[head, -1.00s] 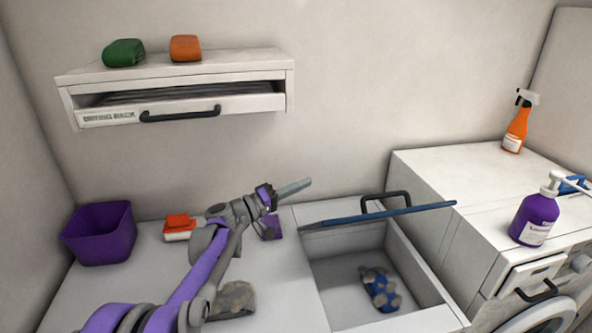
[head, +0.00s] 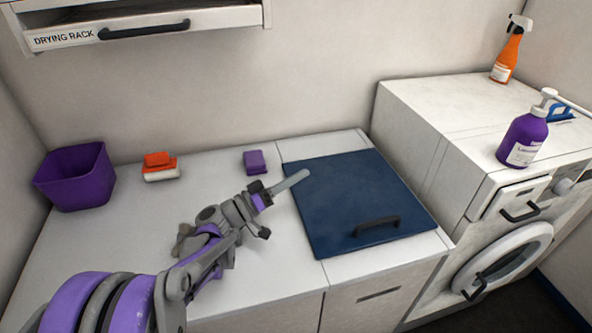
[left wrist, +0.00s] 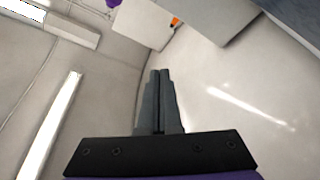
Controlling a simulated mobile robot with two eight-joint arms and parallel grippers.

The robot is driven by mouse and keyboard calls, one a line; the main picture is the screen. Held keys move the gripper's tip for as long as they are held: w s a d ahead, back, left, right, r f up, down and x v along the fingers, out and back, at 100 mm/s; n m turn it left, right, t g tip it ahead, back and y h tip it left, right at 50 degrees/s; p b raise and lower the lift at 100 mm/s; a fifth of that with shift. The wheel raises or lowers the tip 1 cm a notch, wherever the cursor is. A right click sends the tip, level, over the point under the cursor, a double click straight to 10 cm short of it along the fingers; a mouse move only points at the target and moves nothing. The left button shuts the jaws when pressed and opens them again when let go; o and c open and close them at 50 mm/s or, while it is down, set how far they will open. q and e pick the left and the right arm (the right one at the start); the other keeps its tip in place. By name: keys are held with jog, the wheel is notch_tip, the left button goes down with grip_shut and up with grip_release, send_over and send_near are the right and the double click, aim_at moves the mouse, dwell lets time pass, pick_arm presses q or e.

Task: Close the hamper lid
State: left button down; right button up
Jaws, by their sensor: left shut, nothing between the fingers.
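The hamper lid (head: 350,190) is a dark blue square panel with a black bar handle (head: 376,226) near its front edge. It lies flat over the hamper opening in the white counter, and the hamper's inside is hidden. My left gripper (head: 303,174) is shut and empty. Its fingertips show at the lid's back left edge in the head view; I cannot tell whether they touch it. The shut fingers also show in the left wrist view (left wrist: 159,78). My right gripper is not in view.
A purple bin (head: 76,178), a red and white block (head: 160,167) and a purple sponge (head: 254,161) stand on the counter. A drying rack (head: 140,28) hangs above. At right, a purple pump bottle (head: 522,140) and an orange spray bottle (head: 507,56) stand above the washer (head: 512,265).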

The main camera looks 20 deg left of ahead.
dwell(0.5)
pick_arm(q)
notch_tip(320, 180, up, 5)
jog(key=p, duration=0.4)
jog(key=s+a+f+b, duration=0.2)
jog(key=s+a+f, duration=0.2)
jog(key=a, duration=0.3)
jog(key=shift+b+v, duration=0.35)
jog(key=shift+v, duration=0.45)
jog(key=shift+s+d, duration=0.1)
jog(key=shift+s, duration=0.1)
